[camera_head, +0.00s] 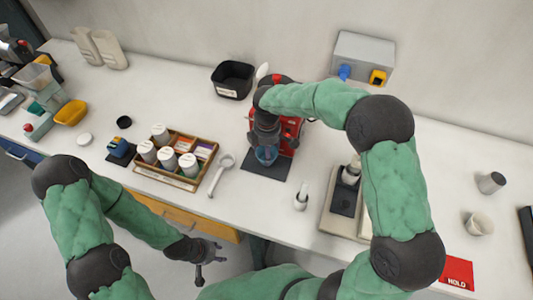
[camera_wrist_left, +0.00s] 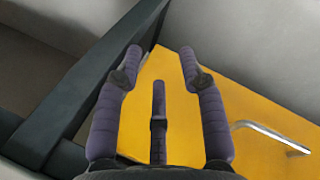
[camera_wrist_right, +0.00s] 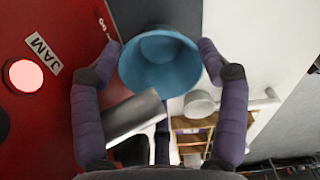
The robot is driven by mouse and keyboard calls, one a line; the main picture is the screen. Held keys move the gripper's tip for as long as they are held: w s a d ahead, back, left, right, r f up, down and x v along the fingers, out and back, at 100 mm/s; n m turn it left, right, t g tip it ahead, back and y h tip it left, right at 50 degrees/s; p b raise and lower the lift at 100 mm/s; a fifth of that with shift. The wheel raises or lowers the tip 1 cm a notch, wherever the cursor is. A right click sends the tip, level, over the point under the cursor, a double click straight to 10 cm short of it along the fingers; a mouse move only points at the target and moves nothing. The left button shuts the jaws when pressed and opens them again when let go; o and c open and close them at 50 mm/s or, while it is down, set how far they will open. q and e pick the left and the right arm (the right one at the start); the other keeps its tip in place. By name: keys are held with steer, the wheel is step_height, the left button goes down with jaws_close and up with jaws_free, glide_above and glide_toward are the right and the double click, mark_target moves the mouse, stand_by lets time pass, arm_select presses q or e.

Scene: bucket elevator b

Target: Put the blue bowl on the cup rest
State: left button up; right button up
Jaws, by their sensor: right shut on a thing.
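The blue bowl (camera_head: 266,155) is at the front of the red machine (camera_head: 291,131), over the dark flat cup rest (camera_head: 281,172). My right gripper reaches down there, its fingers mostly hidden by its own wrist in the head view. In the right wrist view the bowl (camera_wrist_right: 160,62) sits between the fingers of the right gripper (camera_wrist_right: 160,50), which is shut on it. The dark plate shows behind the bowl. I cannot tell whether the bowl touches the plate. My left gripper (camera_head: 208,252) is open and empty, low in front of the counter by the yellow drawer (camera_wrist_left: 255,100).
A metal cylinder (camera_wrist_right: 134,116) is close to the right gripper's fingers. A wooden tray with white jars (camera_head: 176,184) and a white ladle-like tool (camera_head: 221,174) lie left of the plate. A small white item (camera_head: 301,196) stands right of it, near a grey scale-like device (camera_head: 333,223).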

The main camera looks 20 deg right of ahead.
steer(key=shift+s+a+f, duration=0.1)
steer(key=shift+s+f, duration=0.1)
steer(key=shift+f, duration=0.45)
steer(key=shift+f, duration=0.2)
steer(key=o, duration=0.9)
steer(key=shift+o, duration=0.2)
step_height(320, 180, up, 12)
steer(key=shift+r+p, duration=0.2)
steer(key=shift+p, duration=1.05)
